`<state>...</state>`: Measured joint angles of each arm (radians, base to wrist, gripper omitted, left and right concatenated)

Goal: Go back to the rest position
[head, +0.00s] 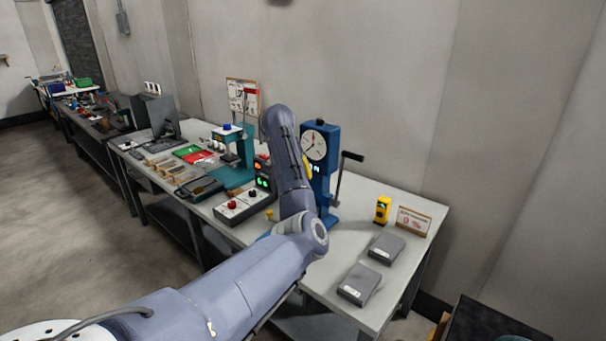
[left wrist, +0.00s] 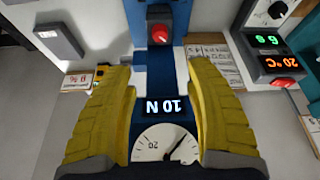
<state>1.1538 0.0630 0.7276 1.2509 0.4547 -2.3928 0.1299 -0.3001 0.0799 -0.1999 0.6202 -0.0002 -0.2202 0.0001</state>
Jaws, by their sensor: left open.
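My left arm reaches in from the lower left of the head view and bends up in front of the blue force tester (head: 328,185). The left gripper is mostly hidden behind the arm there; a bit of yellow shows beside the tester. In the left wrist view my left gripper (left wrist: 160,62) has its two yellow fingers spread apart with nothing held between them. Between them show the blue tester (left wrist: 155,75), its "10 N" display (left wrist: 166,106), its white dial (left wrist: 165,143) and a red knob (left wrist: 158,37). I cannot tell whether the fingers touch the tester. My right gripper is out of view.
Two grey boxes (head: 360,284), a yellow device (head: 382,210) and a small sign (head: 413,222) stand on the right of the white table (head: 345,232). A control box (head: 245,204), a teal press (head: 237,172) and trays crowd the left. The wall is close behind.

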